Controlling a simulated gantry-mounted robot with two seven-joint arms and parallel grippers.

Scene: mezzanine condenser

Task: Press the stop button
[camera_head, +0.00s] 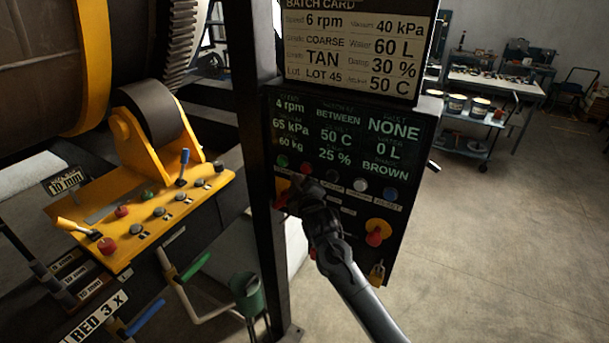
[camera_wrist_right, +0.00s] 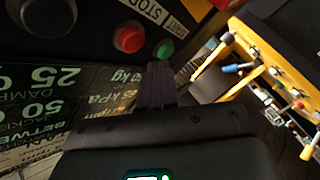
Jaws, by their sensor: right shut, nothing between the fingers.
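The stop button is a round red button (camera_wrist_right: 128,38) beside the label STOP in the right wrist view. In the head view the red button (camera_head: 306,167) sits in the control panel's upper button row, right of the green start button (camera_head: 282,161). The green button (camera_wrist_right: 164,50) also shows in the wrist view. My right gripper (camera_head: 294,185) is shut and empty in front of the panel's left side. Its closed fingertips (camera_wrist_right: 160,70) appear close to the green and red buttons. I cannot tell whether they touch the panel. My left gripper is out of view.
The panel also has black, grey and blue buttons (camera_head: 389,194) and a red knob on yellow (camera_head: 377,232). A black post (camera_head: 258,120) stands at its left. A yellow control console (camera_head: 150,215) stands further left. The floor at right is open.

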